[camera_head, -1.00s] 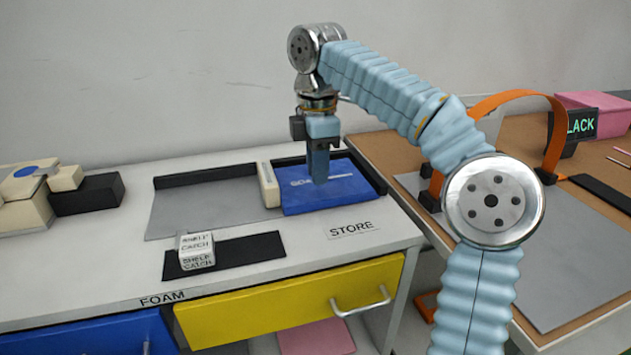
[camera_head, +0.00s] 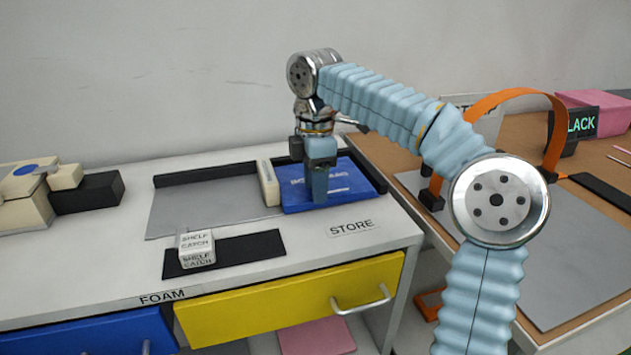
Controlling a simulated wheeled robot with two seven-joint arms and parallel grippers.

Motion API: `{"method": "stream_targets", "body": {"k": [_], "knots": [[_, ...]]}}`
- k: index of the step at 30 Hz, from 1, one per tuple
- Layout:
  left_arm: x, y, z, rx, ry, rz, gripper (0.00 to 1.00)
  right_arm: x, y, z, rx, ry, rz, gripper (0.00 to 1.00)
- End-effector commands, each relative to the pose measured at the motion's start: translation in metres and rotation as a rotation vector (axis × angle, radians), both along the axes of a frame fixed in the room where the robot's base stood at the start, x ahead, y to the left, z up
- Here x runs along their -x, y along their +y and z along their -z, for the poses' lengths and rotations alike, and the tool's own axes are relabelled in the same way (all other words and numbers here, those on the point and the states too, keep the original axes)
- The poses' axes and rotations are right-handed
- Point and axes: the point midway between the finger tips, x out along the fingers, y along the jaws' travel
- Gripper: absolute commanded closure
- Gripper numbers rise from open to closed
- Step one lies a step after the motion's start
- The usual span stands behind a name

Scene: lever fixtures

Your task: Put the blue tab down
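A flat blue panel (camera_head: 352,184) with white lettering lies in a dark-edged bay at the right of the white bench top. It is the blue piece under my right gripper; I cannot tell for sure that it is the tab. My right gripper (camera_head: 320,199) points straight down, its fingertips at or just above the panel's front part. Its fingers overlap from this side, so their opening and any grip are hidden. My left gripper is out of view.
A cream block (camera_head: 268,183) stands left of the panel, beside a grey plate (camera_head: 200,208). A white "SHELF CATCH" block (camera_head: 196,249) sits on a black strip in front. A yellow drawer (camera_head: 290,301) is below. An orange arch (camera_head: 520,93) stands right.

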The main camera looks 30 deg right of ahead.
Motion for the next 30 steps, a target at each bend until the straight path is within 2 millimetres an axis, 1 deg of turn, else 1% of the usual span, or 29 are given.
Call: {"method": "stream_targets", "body": {"k": [4, 7, 15, 18, 22, 30], "knots": [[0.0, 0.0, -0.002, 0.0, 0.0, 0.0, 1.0, 0.0, 0.0, -0.002, 0.0, 0.0, 0.0, 0.53], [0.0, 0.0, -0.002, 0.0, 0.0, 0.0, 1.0, -0.001, 0.0, -0.011, -0.001, -0.003, -0.001, 0.53], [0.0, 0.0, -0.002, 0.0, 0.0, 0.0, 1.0, -0.001, 0.001, -0.059, -0.001, -0.002, -0.003, 0.53], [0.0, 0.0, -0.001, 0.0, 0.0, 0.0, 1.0, -0.001, 0.001, -0.07, 0.0, -0.002, -0.002, 0.53], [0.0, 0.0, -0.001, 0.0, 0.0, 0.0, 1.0, 0.0, 0.001, -0.077, -0.001, -0.001, -0.001, 0.53], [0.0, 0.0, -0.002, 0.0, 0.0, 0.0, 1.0, 0.0, 0.0, -0.078, 0.0, 0.001, 0.0, 0.53]]}}
